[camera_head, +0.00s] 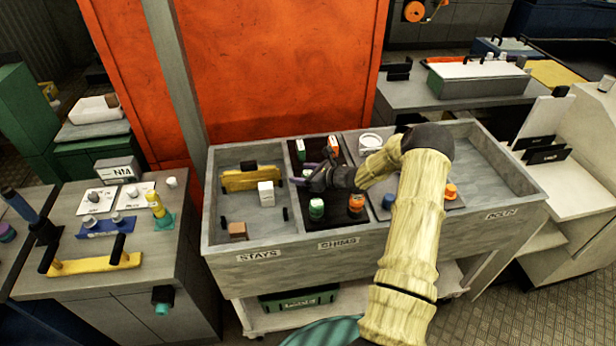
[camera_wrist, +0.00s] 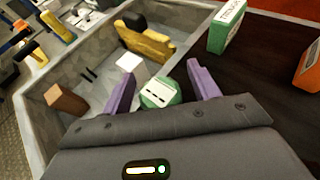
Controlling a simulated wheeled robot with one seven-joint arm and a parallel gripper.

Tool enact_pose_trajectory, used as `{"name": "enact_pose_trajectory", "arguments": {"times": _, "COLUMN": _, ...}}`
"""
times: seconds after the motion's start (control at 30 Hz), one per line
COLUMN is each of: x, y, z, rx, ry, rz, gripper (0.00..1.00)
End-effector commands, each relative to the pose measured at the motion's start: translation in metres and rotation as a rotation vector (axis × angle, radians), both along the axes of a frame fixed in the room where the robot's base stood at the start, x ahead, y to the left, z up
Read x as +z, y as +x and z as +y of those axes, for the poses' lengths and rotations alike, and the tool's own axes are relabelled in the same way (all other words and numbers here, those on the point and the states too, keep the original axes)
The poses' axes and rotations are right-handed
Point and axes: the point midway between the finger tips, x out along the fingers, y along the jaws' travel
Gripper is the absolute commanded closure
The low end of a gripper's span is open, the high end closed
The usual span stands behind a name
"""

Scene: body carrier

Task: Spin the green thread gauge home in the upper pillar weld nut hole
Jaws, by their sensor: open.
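A green round piece with a pale marked top, which looks like the green thread gauge (camera_head: 316,208), stands in the dark middle compartment of the grey bin. In the wrist view the green gauge (camera_wrist: 160,94) shows between my two purple fingers, with a gap on each side. My gripper (camera_head: 301,174) is open and empty above the bin, a little behind and left of the gauge in the head view; its fingers also show in the wrist view (camera_wrist: 161,70). I cannot tell how far the fingertips are above it. I cannot make out the upper pillar weld nut hole.
A green box (camera_wrist: 228,28) and an orange box (camera_wrist: 309,72) stand in the dark compartment. The left compartment holds a yellow handled piece (camera_head: 253,178), a white block (camera_head: 266,193) and a brown block (camera_head: 238,231). Bin walls (camera_head: 300,240) divide the area. An orange-topped piece (camera_head: 356,203) stands right of the gauge.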

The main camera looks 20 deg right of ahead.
Motion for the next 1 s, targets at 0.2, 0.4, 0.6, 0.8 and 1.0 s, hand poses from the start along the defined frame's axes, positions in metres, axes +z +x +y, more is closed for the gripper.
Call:
{"name": "enact_pose_trajectory", "arguments": {"times": 0.2, "x": 0.000, "y": 0.000, "z": 0.000, "rx": 0.000, "ry": 0.000, "rz": 0.000, "gripper": 0.39}}
{"name": "enact_pose_trajectory", "arguments": {"times": 0.4, "x": 0.000, "y": 0.000, "z": 0.000, "rx": 0.000, "ry": 0.000, "rz": 0.000, "gripper": 0.63}}
{"name": "enact_pose_trajectory", "arguments": {"times": 0.6, "x": 0.001, "y": 0.000, "z": 0.000, "rx": 0.000, "ry": 0.001, "rz": -0.001, "gripper": 0.90}}
{"name": "enact_pose_trajectory", "arguments": {"times": 0.8, "x": 0.001, "y": 0.000, "z": 0.000, "rx": 0.000, "ry": 0.001, "rz": -0.001, "gripper": 0.90}}
{"name": "enact_pose_trajectory", "arguments": {"times": 1.0, "x": 0.013, "y": 0.000, "z": -0.001, "rx": 0.000, "ry": -0.001, "rz": -0.002, "gripper": 0.90}}
